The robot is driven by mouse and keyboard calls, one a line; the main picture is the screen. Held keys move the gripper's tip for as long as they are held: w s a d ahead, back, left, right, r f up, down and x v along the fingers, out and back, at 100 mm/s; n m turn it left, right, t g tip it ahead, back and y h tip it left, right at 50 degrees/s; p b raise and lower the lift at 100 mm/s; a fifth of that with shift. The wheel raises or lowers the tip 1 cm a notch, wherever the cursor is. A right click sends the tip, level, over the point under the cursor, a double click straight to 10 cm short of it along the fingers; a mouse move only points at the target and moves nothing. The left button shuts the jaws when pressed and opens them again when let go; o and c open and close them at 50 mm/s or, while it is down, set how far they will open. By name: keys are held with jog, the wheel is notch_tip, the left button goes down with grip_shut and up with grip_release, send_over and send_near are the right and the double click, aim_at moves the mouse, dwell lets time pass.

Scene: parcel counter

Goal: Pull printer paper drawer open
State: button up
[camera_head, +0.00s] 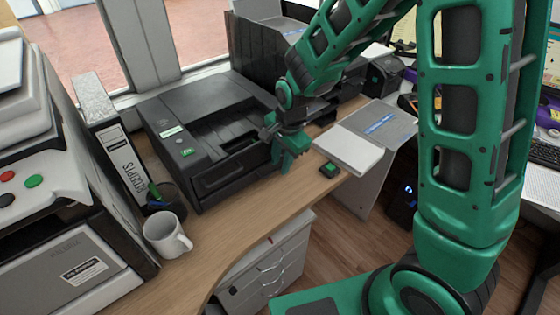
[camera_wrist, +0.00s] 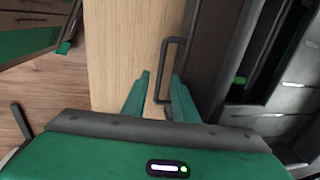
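The black printer (camera_head: 225,95) stands on the wooden counter. Its paper drawer (camera_head: 222,181) is the low front panel, which looks flush with the body. My gripper (camera_head: 284,163) is at the right part of that front, pointing down. In the wrist view, a thin dark U-shaped handle (camera_wrist: 164,60) stands out from the dark drawer front (camera_wrist: 208,60). My gripper (camera_wrist: 161,78) is open, with one green finger on each side of the handle bar. Gaps seem to show between bar and fingers; contact is unclear. The handle is not clear in the head view.
A white mug (camera_head: 166,236), a pen cup (camera_head: 164,201) and a receipts binder (camera_head: 122,160) stand left of the printer. A small dark-green device (camera_head: 329,170) and a white paper stack (camera_head: 347,150) lie to the right. The counter (camera_head: 240,222) before the drawer is clear.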

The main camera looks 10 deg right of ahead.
grip_shut()
jog(key=shift+w+r, duration=0.1)
dwell(1.2)
